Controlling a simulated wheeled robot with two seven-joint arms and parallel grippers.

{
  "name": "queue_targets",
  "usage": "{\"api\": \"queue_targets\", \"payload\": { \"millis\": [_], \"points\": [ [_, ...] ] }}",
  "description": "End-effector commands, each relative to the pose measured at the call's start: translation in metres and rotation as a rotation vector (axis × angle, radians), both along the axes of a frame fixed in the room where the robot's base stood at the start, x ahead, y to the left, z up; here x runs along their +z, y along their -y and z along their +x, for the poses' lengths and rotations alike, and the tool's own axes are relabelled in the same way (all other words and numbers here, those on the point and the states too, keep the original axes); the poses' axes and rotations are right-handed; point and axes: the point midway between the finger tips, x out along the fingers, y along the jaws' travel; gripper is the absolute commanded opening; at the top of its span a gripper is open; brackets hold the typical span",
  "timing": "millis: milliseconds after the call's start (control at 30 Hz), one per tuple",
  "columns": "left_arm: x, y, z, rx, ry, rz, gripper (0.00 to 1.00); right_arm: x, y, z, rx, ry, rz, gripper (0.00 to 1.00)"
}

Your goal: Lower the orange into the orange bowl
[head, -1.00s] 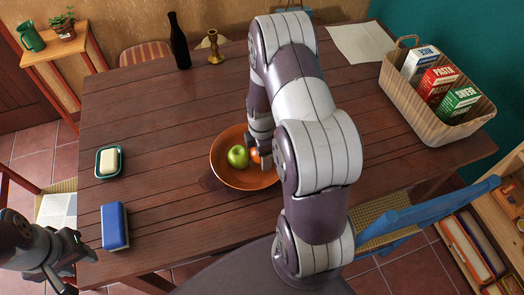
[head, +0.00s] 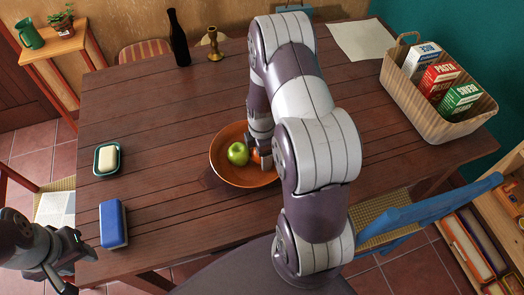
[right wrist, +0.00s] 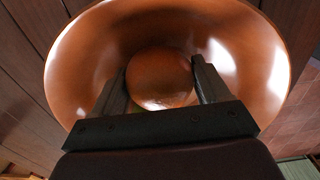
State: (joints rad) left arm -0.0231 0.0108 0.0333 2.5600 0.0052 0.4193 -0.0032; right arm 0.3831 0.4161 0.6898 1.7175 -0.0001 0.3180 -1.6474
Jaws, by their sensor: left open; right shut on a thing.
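The orange bowl (head: 222,172) stands on the table with a green apple (head: 238,153) in it. The orange (head: 255,155) shows as a small patch beside the apple, mostly hidden by my right gripper (head: 262,160). In the right wrist view, the orange (right wrist: 160,72) sits between the two fingers of my right gripper (right wrist: 160,82), which is shut on it, inside the outline of the bowl (right wrist: 75,65). I cannot tell whether the orange touches the bowl's floor. My left gripper (head: 76,268) is open and empty at the table's near left edge.
A blue and white box-like thing (head: 113,224) and a soap dish (head: 107,159) lie on the left of the table (head: 150,110). A dark bottle (head: 179,40) and a candlestick (head: 214,45) stand at the back. A basket (head: 430,110) of boxes is at right.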

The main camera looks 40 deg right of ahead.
Motion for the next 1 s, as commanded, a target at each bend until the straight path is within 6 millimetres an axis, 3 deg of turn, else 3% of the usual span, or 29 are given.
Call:
{"api": "queue_targets", "payload": {
  "millis": [367,400,467,767,1000],
  "points": [
    [-0.002,0.0,0.0,0.0,0.0,0.0,0.43,-0.002,0.0,0.0,0.0,0.0,0.0,0.39],
    [-0.002,0.0,0.0,0.0,0.0,0.0,0.43,-0.002,0.0,0.0,0.0,0.0,0.0,0.85],
    [-0.002,0.0,0.0,0.0,0.0,0.0,0.43,-0.002,0.0,0.0,0.0,0.0,0.0,1.0],
    [-0.001,0.0,0.0,0.0,0.0,0.0,0.43,0.005,0.0,0.0,0.0,0.001,0.0,1.0],
    [0.002,0.0,0.0,0.0,0.0,0.0,0.43,0.065,0.0,0.001,0.0,0.005,-0.003,1.0]
  ]
}}
